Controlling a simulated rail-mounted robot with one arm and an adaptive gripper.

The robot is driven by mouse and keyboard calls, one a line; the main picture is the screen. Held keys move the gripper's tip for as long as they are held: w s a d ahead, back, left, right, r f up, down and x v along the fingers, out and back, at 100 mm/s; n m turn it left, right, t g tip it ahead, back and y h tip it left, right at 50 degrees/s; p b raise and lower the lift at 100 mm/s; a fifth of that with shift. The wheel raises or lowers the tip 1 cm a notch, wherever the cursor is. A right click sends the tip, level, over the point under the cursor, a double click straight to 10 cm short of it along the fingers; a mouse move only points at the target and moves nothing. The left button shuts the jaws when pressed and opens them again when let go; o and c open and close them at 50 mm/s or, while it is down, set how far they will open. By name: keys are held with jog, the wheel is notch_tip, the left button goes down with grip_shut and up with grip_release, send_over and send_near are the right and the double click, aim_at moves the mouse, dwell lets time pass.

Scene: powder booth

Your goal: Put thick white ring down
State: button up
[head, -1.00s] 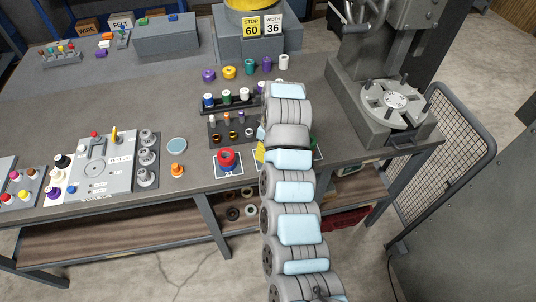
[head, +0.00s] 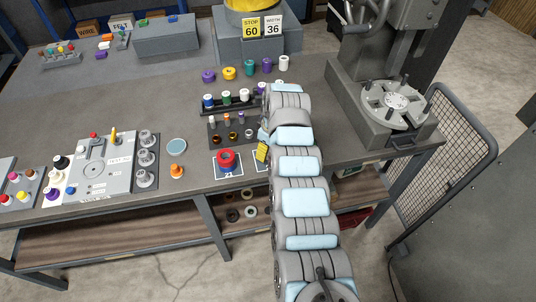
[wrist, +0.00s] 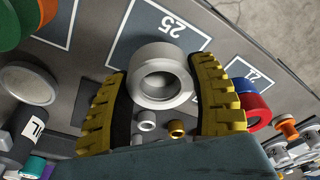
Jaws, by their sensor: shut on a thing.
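The thick white ring (wrist: 161,76) is between the two yellow ribbed fingers of my gripper (wrist: 163,68) in the wrist view. The gripper is shut on its sides. The ring is over or at the white-outlined square marked 25 (wrist: 178,21); I cannot tell whether it touches the surface. In the head view my arm hides the ring, and only a bit of a yellow finger (head: 262,152) shows, just right of the red ring.
The red ring (head: 226,160) sits on the neighbouring marked square; it also shows with blue in the wrist view (wrist: 255,110). A rack of spools (head: 226,101) stands behind. Green and orange pieces (wrist: 14,22) lie on the other side. An orange piece (head: 177,171) is further left.

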jog(key=shift+w+f, duration=0.1)
jog(key=shift+f, duration=0.1)
jog(key=shift+w+f, duration=0.1)
jog(key=shift+f, duration=1.35)
jog(key=shift+f+b, duration=0.15)
jog(key=shift+b, duration=0.15)
jog(key=o, duration=1.2)
jog(key=shift+o, duration=0.2)
jog(key=r, duration=0.4)
jog(key=d+r, duration=0.1)
jog(key=r, duration=0.3)
jog(key=s+r+p, duration=0.1)
jog(key=r, duration=0.3)
jog(key=shift+d, duration=0.25)
